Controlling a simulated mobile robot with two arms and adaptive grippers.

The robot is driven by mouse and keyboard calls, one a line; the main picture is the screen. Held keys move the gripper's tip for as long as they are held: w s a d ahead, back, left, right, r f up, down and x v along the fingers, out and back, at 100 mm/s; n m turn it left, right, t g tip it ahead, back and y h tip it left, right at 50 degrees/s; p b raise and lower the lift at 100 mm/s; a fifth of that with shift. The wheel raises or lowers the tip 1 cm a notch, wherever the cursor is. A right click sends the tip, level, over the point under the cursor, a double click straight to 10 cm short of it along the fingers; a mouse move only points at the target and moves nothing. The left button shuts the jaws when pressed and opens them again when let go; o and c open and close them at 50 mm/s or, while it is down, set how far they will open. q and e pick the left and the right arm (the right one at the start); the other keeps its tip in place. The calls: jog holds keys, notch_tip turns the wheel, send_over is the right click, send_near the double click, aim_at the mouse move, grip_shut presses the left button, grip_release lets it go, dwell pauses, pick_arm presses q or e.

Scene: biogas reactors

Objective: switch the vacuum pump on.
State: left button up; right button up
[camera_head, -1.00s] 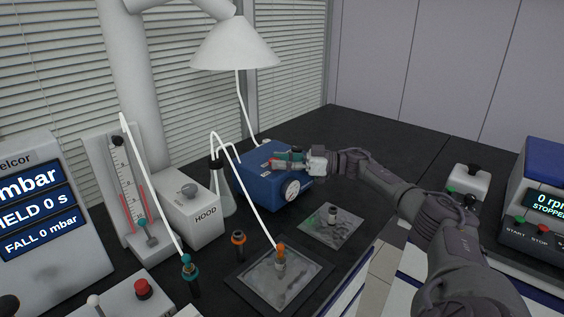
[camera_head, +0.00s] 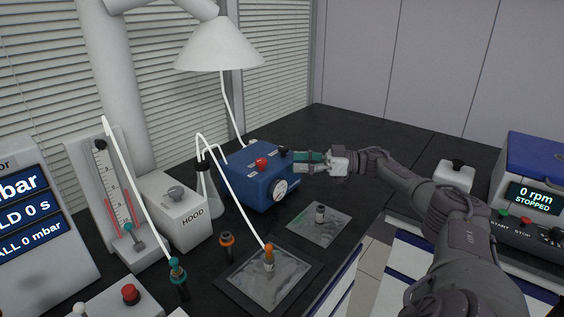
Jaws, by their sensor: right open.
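The vacuum pump appears to be the blue box (camera_head: 258,190) with a round gauge (camera_head: 280,189) on its front. A red button (camera_head: 262,163) and a dark knob (camera_head: 284,151) sit on its top. White tubing and a flask (camera_head: 207,190) stand beside it. My right gripper (camera_head: 304,161) is open and empty at the right end of the pump's top, close to the dark knob. Whether it touches the pump I cannot tell. My left gripper is not in view.
The HOOD control box (camera_head: 180,217) and a flowmeter stand at left, with a pressure display (camera_head: 30,215) beyond. Two metal plates (camera_head: 319,222) lie in front of the pump. The black bench behind is clear.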

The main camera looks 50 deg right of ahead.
jog(key=shift+v, duration=1.4)
jog(key=shift+s+f, duration=0.1)
